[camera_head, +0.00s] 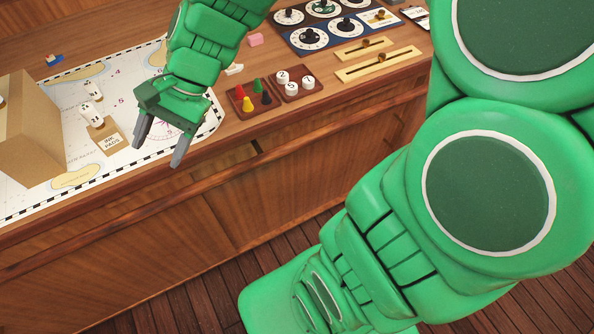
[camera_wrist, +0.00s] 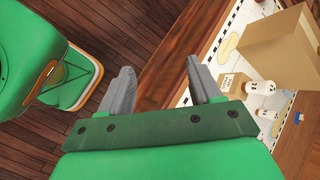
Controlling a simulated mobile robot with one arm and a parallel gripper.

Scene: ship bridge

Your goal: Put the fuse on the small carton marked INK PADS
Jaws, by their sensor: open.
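The small carton marked INK PADS (camera_head: 113,142) sits on the chart near the counter's front edge; the wrist view also shows it (camera_wrist: 230,82). A white bottle-shaped piece, which looks like a fuse (camera_head: 94,114), appears to stand upright on the carton, towards its back; the wrist view shows it too (camera_wrist: 260,87). A second similar white piece (camera_head: 92,89) stands just behind, apparently on the chart, also in the wrist view (camera_wrist: 267,114). My gripper (camera_head: 159,147) is open and empty, to the right of the carton, over the counter's front edge, touching neither.
A large brown box (camera_head: 30,140) stands left of the carton. A tray of coloured pawns (camera_head: 249,98) and a tray of white numbered discs (camera_head: 298,84) lie to the right. Dial panels (camera_head: 320,38) and wooden sliders (camera_head: 380,65) are further right. The chart (camera_head: 125,75) has clear areas.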

